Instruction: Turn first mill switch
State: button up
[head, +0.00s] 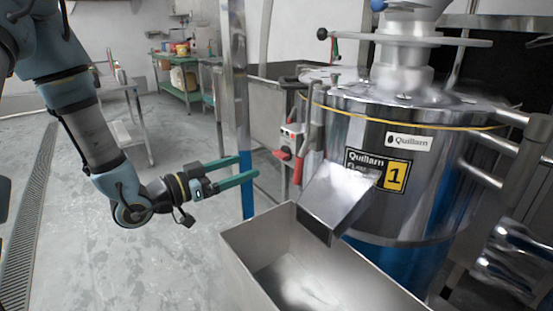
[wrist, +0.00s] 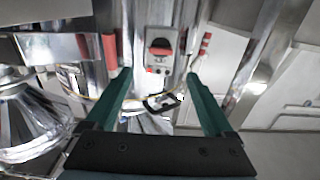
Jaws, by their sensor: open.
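The mill (head: 400,200) is a large shiny steel drum with a "1" label, at the right in the head view. Its switch (head: 292,135) is a small grey box with a red part, mounted at the drum's left side. My gripper (head: 248,166) has two green fingers, open and empty, pointing right toward the mill. It is left of the switch and a little lower in the head view, apart from it. The fingers also show in the wrist view (wrist: 160,78).
A steel bin (head: 300,275) stands below the mill's sloped chute (head: 340,198). A red-handled lever (head: 305,142) is beside the switch. A steel and blue post (head: 240,100) rises close behind my fingers.

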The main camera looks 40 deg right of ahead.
aim_at(277, 154)
jog(key=d, duration=0.5)
jog(key=d+p, duration=0.1)
jog(key=d, duration=0.3)
jog(key=shift+s+d, duration=0.2)
jog(key=shift+d, duration=0.15)
jog(key=shift+c, duration=0.4)
jog(key=c, duration=1.3)
